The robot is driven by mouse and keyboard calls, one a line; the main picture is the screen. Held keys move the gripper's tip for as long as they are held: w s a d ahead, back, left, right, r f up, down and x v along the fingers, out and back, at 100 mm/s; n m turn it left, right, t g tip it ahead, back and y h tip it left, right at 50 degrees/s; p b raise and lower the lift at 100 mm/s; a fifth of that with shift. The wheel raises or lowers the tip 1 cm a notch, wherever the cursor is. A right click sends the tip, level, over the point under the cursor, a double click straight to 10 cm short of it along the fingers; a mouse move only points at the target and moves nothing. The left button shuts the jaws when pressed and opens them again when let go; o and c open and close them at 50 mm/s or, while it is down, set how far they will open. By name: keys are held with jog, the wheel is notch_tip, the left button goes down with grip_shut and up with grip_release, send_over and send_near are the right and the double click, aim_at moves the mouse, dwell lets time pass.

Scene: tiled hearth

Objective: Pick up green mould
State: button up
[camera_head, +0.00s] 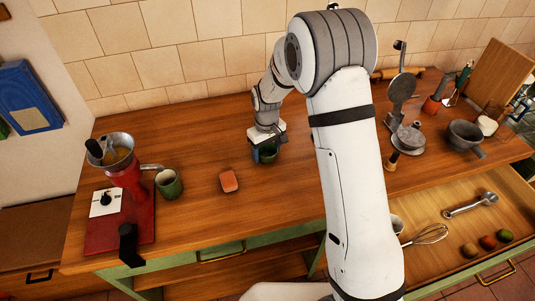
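A small dark green mould (266,155) stands on the wooden worktop near the tiled back wall, left of my forearm. My gripper (266,145) points down right at it, with its fingers at the mould's upper part. The gripper hides much of the mould's top. The fingers are too small and dark to tell whether they are closed on it or only around it. The mould appears upright and at worktop level.
A red machine (127,185) with a metal hopper stands at the left. An orange-pink block (229,181) lies in front of the mould. A hinged iron (403,115) and a grey mortar (464,136) stand right. An open drawer (430,207) juts out below. The worktop's front middle is clear.

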jog(key=c, duration=0.6)
jog(key=shift+r, duration=0.1)
